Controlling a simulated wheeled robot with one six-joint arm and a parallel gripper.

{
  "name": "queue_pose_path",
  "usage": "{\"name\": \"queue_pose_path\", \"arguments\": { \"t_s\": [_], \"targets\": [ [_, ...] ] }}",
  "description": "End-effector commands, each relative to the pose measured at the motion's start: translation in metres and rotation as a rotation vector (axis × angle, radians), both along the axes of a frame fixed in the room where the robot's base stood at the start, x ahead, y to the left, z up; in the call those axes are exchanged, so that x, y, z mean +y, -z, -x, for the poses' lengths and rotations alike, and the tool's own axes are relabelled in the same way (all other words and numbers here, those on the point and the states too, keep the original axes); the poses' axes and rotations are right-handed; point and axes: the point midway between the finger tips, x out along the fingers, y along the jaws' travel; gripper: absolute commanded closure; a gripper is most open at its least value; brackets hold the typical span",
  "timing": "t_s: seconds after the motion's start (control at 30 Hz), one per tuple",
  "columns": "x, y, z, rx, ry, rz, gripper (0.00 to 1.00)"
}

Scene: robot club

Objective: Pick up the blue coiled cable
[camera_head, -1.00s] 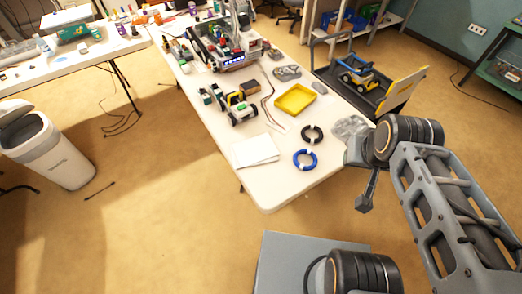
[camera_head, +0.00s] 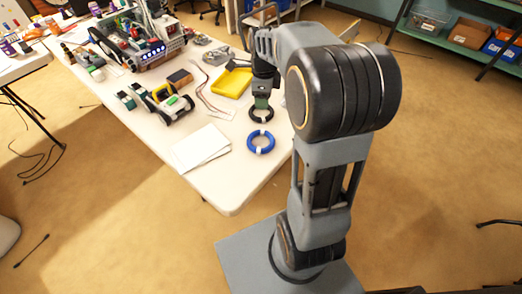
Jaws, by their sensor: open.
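The blue coiled cable (camera_head: 261,142) lies flat on the white table near its front right edge, a ring with white ties. A black coiled cable (camera_head: 261,114) lies just behind it. My gripper (camera_head: 262,103) points down over the black coil, behind the blue one and apart from it. It is open. Its fingertips are small in this view, and I cannot tell whether they touch the black coil.
White paper sheets (camera_head: 201,148) lie left of the blue coil. The white table's (camera_head: 225,186) front corner is clear.

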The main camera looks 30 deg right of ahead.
Motion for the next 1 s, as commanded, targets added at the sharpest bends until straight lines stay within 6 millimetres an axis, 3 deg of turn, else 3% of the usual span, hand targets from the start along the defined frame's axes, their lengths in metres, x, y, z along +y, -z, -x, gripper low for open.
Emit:
{"name": "queue_pose_path", "arguments": {
  "t_s": [0.03,0.1,0.3,0.7,1.0],
  "targets": [
    [-0.008,0.025,-0.008,0.019,0.109,-0.011,0.43],
    [-0.018,0.041,-0.015,0.038,0.247,-0.023,0.43],
    [-0.033,0.069,-0.027,0.067,0.484,-0.038,0.43],
    [-0.036,0.136,-0.028,0.077,0.541,-0.04,0.43],
    [-0.036,0.158,-0.028,0.075,0.54,-0.04,0.43]
  ]
}}
